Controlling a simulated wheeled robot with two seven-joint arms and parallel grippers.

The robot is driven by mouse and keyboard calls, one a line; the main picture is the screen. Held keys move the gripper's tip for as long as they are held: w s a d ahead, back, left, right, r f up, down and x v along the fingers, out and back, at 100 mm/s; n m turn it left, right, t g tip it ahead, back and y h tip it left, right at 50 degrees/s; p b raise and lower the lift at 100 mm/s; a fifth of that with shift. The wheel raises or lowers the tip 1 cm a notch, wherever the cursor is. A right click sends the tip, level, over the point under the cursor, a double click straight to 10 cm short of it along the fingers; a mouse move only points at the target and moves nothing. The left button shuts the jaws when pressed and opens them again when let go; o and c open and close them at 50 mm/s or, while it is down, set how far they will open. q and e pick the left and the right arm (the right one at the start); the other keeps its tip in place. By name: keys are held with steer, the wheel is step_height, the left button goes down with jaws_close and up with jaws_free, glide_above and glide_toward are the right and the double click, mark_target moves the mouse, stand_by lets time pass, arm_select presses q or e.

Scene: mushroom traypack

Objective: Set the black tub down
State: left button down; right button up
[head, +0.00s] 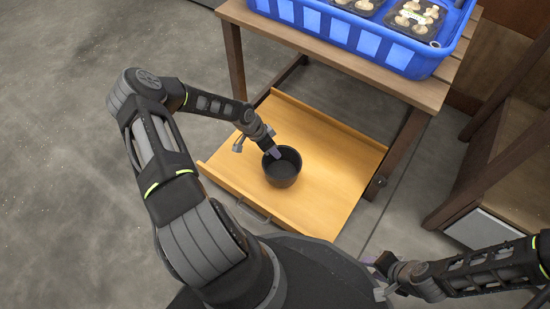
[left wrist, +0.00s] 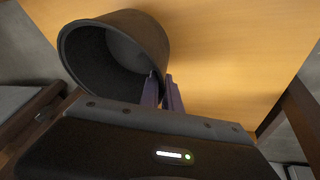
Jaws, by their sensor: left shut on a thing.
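The black tub (head: 283,176) is a small round open vessel, over the middle of the light wooden pull-out board (head: 335,160). My left gripper (head: 274,152) is shut on its rim at the upper left. In the left wrist view the tub (left wrist: 135,30) shows its open mouth, and the fingers (left wrist: 162,92) pinch the rim. I cannot tell whether the tub's base touches the board. The tub looks empty. My right gripper (head: 378,277) is at the lower right, away from the tub, and its fingers are too unclear to read.
A blue crate (head: 370,40) with black punnets of mushrooms (head: 417,18) stands on the wooden table (head: 330,50) above the board. A wooden frame (head: 500,150) stands at the right. The board has raised side edges and free room around the tub.

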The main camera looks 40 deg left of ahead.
mark_target(274, 158)
arm_select(q)
steer(key=shift+f+b, duration=0.9)
steer(key=shift+f, duration=0.9)
steer(key=shift+f, duration=0.15)
steer(key=c, duration=1.6)
jaws_free()
steer(key=shift+o, duration=0.2)
steer(key=shift+a+r, duration=0.1)
steer(key=shift+r, duration=0.4)
steer(key=p+v, duration=0.5)
steer(key=v, duration=0.6)
steer(key=shift+p, duration=0.35)
